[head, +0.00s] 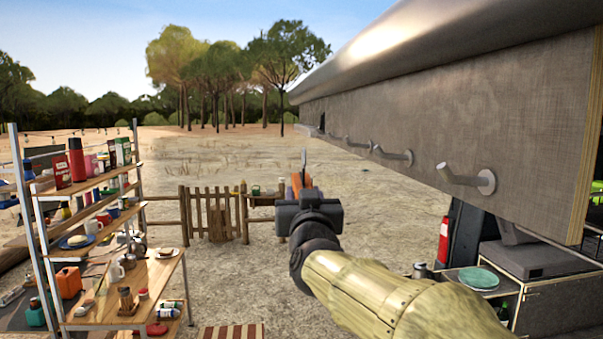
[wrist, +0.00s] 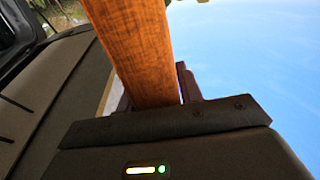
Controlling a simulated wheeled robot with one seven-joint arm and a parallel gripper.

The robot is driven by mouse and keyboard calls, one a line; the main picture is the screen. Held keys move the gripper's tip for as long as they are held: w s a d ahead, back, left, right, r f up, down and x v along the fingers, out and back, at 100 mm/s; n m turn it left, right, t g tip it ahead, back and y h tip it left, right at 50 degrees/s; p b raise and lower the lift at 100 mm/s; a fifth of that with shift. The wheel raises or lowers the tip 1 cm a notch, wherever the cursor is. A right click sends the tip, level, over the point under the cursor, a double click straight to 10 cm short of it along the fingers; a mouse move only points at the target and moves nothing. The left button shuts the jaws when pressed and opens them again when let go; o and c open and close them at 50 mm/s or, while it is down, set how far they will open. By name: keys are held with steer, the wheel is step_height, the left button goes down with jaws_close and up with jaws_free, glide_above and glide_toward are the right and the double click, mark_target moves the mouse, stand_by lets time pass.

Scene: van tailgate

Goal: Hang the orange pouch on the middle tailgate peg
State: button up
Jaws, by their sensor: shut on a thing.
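A row of metal pegs runs along the grey tailgate panel (head: 480,110): a near peg (head: 465,180), a middle peg (head: 391,155) and a farther peg (head: 356,143). The pouch is apart from the pegs, left of them and lower in the picture.
A shelf rack (head: 110,180) with jars, mugs and bottles stands at the left. A wooden gate (head: 212,212) stands behind my gripper. The van's cabinet (head: 535,262) and a green plate (head: 478,278) are at lower right. The ground between is open.

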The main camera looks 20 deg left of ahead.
mark_target(304, 175)
steer(key=shift+y, duration=0.3)
steer(key=r, duration=0.1)
steer(key=s+r, duration=0.2)
steer(key=r, duration=0.1)
steer(key=shift+d, duration=0.3)
steer(key=shift+w+a+f, duration=0.15)
steer(key=shift+w, duration=0.05)
steer(key=shift+s+d, duration=0.1)
steer(key=shift+d, duration=0.25)
steer(key=w+d+f+b, duration=0.2)
steer(key=w+d+b, duration=0.2)
steer(key=d, duration=0.4)
steer(key=shift+w+d, duration=0.15)
steer(key=shift+w, duration=0.5)
steer(key=shift+f, duration=0.15)
stand_by(0.6)
steer(key=o, duration=1.1)
steer(key=shift+o, duration=0.2)
